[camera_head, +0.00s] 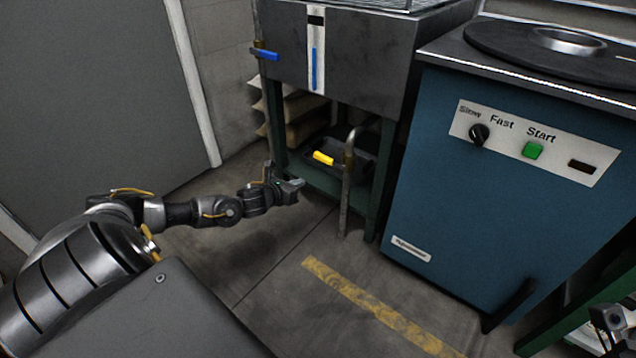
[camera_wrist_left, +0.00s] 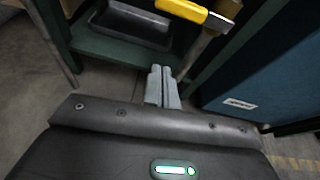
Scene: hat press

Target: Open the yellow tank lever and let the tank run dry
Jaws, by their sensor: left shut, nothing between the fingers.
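The yellow lever (camera_head: 323,158) sits on a pipe (camera_head: 348,180) that comes down below the grey tank (camera_head: 360,60). It also shows at the top of the left wrist view (camera_wrist_left: 183,10). The lever points left in the head view. My left gripper (camera_head: 300,184) is in front of the stand, a little below and left of the lever, and apart from it. In the left wrist view its fingers (camera_wrist_left: 161,72) are together with nothing between them. My right gripper (camera_head: 612,318) is partly seen at the lower right edge; its fingers are not clear.
A blue lever (camera_head: 265,54) sticks out at the tank's left side, and a blue level strip (camera_head: 314,69) is on its front. A black tray (camera_head: 325,150) lies on the green stand's shelf. A blue machine (camera_head: 490,190) stands close on the right. The floor in front is clear.

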